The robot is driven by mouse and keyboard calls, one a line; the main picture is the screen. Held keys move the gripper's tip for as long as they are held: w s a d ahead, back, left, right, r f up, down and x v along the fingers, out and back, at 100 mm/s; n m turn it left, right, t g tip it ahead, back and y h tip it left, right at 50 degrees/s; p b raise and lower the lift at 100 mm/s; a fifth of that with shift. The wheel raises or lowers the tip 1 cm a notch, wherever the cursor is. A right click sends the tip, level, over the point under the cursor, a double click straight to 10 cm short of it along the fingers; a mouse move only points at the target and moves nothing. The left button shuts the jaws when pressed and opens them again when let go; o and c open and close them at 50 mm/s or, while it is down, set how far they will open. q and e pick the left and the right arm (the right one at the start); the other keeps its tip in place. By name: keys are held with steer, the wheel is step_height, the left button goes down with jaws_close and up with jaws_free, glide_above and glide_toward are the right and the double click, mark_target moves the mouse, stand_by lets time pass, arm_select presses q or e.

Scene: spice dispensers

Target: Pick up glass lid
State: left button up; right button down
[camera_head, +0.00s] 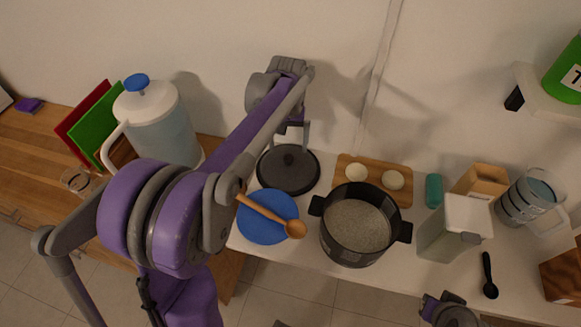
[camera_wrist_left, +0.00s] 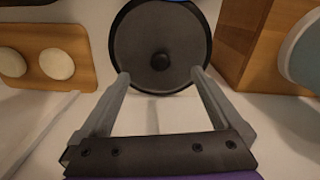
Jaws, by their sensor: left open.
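The glass lid (camera_head: 290,180) is round and dark, with a black rim and a black knob in its middle. It lies flat on the white counter, left of the black pot (camera_head: 350,242). It also shows in the left wrist view (camera_wrist_left: 185,45), knob facing me. My left gripper (camera_head: 293,137) is over the lid's wall side, pointing at it. In the left wrist view my left gripper (camera_wrist_left: 160,76) is open, its fingers either side of the knob and nothing between them. Whether the fingertips touch the lid is unclear. Part of my right gripper (camera_head: 447,309) shows at the bottom edge; its fingers are unclear.
A blue plate (camera_head: 264,228) with a wooden spoon (camera_head: 268,214) sits just in front of the lid. A wooden board (camera_head: 376,171) with two pale round pieces is to its right. A white pitcher (camera_head: 160,130) stands to the left. A clear-sided container (camera_head: 455,228) is right of the pot.

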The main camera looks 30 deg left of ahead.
mark_target(288, 158)
arm_select(q)
step_height(288, 158, down, 6)
steer(key=shift+f, duration=0.25)
steer(key=shift+s, duration=0.1)
jaws_close()
stand_by(0.5)
stand_by(0.9)
